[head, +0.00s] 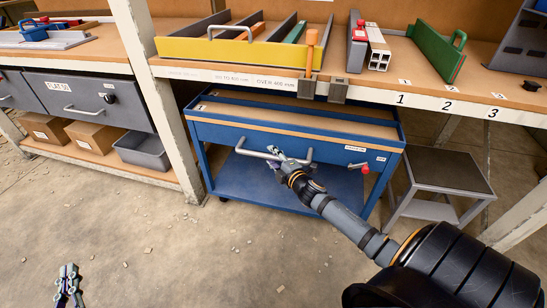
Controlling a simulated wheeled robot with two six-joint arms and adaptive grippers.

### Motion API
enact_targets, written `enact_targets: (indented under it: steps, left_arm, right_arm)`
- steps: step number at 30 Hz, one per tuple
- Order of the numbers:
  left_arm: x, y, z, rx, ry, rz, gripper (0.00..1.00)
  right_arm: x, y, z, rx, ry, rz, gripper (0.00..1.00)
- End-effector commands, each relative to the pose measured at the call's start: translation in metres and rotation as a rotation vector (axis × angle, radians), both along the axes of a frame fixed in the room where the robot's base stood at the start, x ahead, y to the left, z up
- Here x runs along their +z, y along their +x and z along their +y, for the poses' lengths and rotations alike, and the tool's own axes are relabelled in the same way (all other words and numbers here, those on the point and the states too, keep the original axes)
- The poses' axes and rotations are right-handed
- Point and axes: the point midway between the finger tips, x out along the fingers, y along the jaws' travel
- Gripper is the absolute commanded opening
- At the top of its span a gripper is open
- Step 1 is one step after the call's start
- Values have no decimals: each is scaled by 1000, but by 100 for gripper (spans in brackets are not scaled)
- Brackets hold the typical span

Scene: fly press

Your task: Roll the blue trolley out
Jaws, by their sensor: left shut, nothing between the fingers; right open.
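The blue trolley (218,182) stands under the workbench, with a wood-coloured top and a lower shelf. A pale bar handle (246,153) runs across its front. A small red knob (366,169) sits on a lever at the front right. My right gripper (275,152) is open at the middle of the bar handle; its fingers overlap the bar in the picture, and I cannot tell whether they touch it. My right arm hides part of the trolley's front and lower shelf. My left gripper (68,283) is shut and empty at the lower left, over the floor, well away from the trolley.
The workbench (440,96) above holds a yellow-fronted tray (230,52) and a green angled block (436,48). A grey step stool (450,170) stands right of the trolley. A white bench leg (172,150) is close at its left. The floor in front is open, with small scraps.

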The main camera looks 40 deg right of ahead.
Motion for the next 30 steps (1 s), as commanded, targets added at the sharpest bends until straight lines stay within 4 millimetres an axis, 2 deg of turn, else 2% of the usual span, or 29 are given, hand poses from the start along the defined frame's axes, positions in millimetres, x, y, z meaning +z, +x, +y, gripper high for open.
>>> enact_targets:
  steps: [3,12,26,30]
  left_arm:
    - [0,0,0,0,0,0,0]
    - [0,0,0,0,0,-1,0]
    - [0,0,0,0,-1,2,0]
    - [-10,-1,0,-2,-2,45,0]
  right_arm:
    - [0,0,0,0,0,0,40]
    - [0,0,0,0,0,0,0]
    - [0,-1,1,0,0,1,0]
    - [-1,-5,5,0,2,2,0]
